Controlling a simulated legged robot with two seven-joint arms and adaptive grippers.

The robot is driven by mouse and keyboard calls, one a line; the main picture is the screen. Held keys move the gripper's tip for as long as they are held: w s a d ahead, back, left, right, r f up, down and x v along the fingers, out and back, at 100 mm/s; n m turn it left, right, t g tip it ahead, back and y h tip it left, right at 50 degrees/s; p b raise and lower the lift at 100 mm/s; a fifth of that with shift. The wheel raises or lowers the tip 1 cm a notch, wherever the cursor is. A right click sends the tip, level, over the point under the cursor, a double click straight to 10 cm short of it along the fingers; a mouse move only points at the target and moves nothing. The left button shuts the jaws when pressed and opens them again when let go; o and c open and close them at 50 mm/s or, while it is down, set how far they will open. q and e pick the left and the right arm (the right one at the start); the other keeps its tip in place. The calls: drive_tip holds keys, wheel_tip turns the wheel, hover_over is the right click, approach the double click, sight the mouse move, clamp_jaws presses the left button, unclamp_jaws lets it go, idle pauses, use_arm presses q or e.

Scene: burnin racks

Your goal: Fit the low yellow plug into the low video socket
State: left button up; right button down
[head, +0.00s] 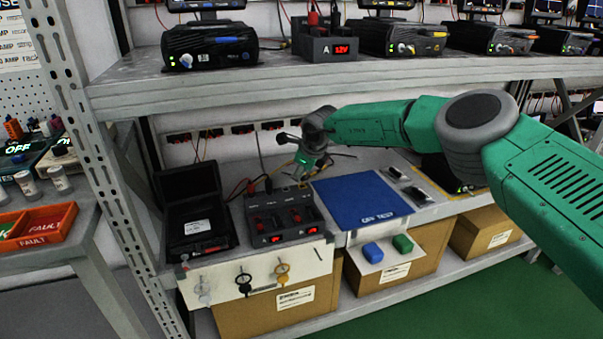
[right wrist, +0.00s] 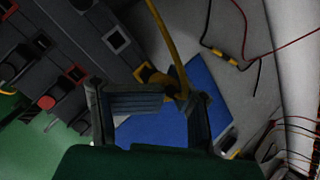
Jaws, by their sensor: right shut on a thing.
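My right gripper (head: 303,176) reaches down over the right rear end of the low dark unit (head: 283,216) with two red displays. In the right wrist view its fingers (right wrist: 165,108) are shut on the yellow plug (right wrist: 158,79), and a yellow cable runs up from it. The plug's front is close to a yellow-edged square opening (right wrist: 142,72) on the unit's face; I cannot tell whether it is inside. A white-edged square socket (right wrist: 117,40) lies beside it. Which one is the video socket is unclear. My left gripper is not in view.
An open black case (head: 195,215) stands left of the unit. The upper shelf (head: 300,76) hangs above. Loose cables lie behind.

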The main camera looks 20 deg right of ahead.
drive_tip(key=shift+f+b, duration=0.7)
drive_tip(key=shift+f, duration=0.5)
idle(1.0)
drive_tip(key=shift+c, duration=1.7)
unclamp_jaws()
drive_tip(key=shift+r+p, duration=1.7)
drive_tip(key=shift+r, duration=1.1)
